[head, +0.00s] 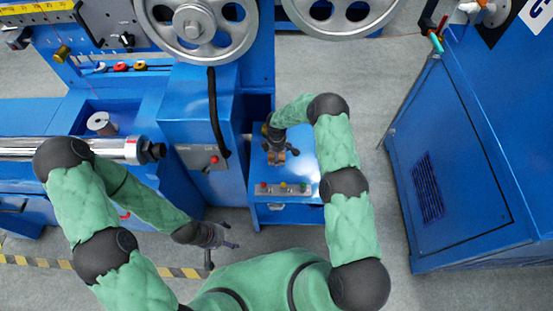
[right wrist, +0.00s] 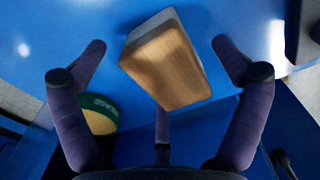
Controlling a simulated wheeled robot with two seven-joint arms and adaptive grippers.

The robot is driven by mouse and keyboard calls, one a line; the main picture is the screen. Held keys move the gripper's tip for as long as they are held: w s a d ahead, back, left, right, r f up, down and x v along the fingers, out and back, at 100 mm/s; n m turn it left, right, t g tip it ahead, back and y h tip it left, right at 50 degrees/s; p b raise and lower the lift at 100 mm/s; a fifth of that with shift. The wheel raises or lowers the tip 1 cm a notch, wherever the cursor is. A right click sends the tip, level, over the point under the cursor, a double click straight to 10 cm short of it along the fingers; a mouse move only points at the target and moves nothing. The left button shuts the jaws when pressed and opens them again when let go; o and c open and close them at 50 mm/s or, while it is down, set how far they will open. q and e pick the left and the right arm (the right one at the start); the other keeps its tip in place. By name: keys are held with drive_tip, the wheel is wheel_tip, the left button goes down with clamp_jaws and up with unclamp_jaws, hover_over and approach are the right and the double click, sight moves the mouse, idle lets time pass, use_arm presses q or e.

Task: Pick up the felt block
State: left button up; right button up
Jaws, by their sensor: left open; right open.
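The felt block, a wooden-topped block with a pale lower layer (right wrist: 168,66), lies on a blue surface in the right wrist view. In the head view a small brown part of it (head: 280,158) shows by my right gripper (head: 275,150), on the small blue cabinet. My right gripper is open above the block. In the right wrist view its fingers (right wrist: 158,48) are spread on either side of the block, with visible gaps, and a third finger is below it. My left gripper (head: 224,238) is open and empty, low near my body, away from the block.
A round green and yellow object (right wrist: 100,114) lies beside the left finger in the right wrist view. A panel with coloured buttons (head: 284,189) fronts the cabinet (head: 300,165). Blue machine bodies stand left and right (head: 450,150); grey floor lies between.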

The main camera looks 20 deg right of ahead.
drive_tip(key=c, duration=1.3)
drive_tip(key=shift+o, duration=0.2)
drive_tip(key=shift+r, duration=0.5)
wheel_tip(320, 180, up, 2)
drive_tip(key=shift+w+r+p, duration=0.1)
drive_tip(key=shift+r+p, duration=0.15)
drive_tip(key=shift+p, duration=0.65)
drive_tip(key=s+a+r+p, duration=0.4)
drive_tip(key=s+a+r, duration=0.5)
drive_tip(key=s, duration=0.1)
drive_tip(key=shift+s+a+r, duration=0.15)
drive_tip(key=shift+s+r, duration=0.15)
